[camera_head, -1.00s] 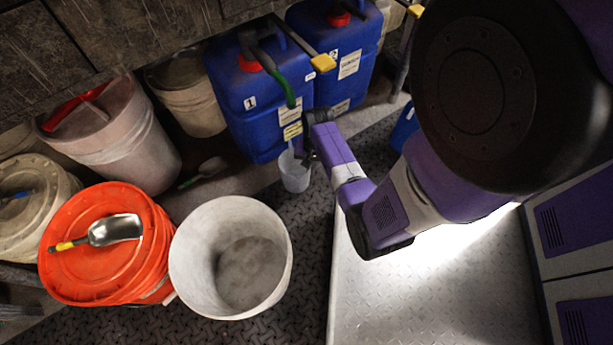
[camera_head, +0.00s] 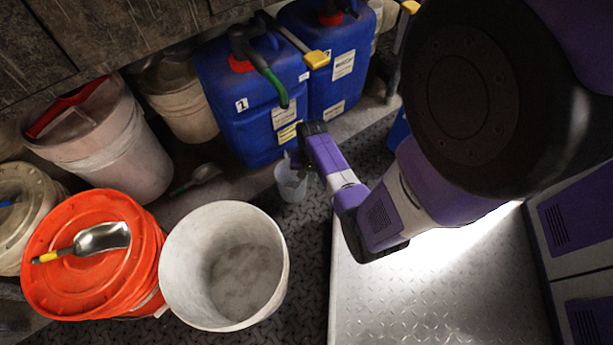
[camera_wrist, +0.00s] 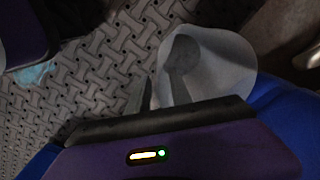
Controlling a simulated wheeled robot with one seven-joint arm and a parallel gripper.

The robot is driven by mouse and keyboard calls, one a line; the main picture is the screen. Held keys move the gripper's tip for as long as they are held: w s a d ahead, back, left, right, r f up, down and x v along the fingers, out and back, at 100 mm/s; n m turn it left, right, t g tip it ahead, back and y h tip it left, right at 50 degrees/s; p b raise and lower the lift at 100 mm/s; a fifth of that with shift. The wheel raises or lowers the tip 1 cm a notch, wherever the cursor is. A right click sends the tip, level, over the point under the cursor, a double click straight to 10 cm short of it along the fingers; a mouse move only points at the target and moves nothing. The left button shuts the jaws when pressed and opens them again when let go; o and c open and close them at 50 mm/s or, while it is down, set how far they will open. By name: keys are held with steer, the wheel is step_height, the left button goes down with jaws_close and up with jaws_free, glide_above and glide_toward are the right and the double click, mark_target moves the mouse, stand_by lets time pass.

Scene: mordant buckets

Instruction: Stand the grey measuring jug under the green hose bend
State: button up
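The measuring jug (camera_head: 291,184), pale grey and translucent, is upright in front of the blue canister marked 1 (camera_head: 236,112). I cannot tell whether its base touches the floor. The green hose bend (camera_head: 273,84) hangs from that canister's red cap, its tip above the jug in the head view. My gripper (camera_head: 302,158) is at the jug's upper right side. In the wrist view, the jug's wide mouth (camera_wrist: 225,62) lies right at my fingers, with one dark finger beside its wall.
A second blue canister (camera_head: 334,100) stands right of the first, with a yellow-ended handle between them. An open white bucket (camera_head: 180,262), an orange lidded bucket with a scoop (camera_head: 75,285) and a pale bucket (camera_head: 125,160) stand left. Patterned floor (camera_head: 305,250) is clear in front.

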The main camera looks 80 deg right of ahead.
steer(key=shift+r, duration=0.1)
step_height(320, 180, up, 12)
steer(key=p, duration=0.7)
steer(key=shift+s, duration=0.4)
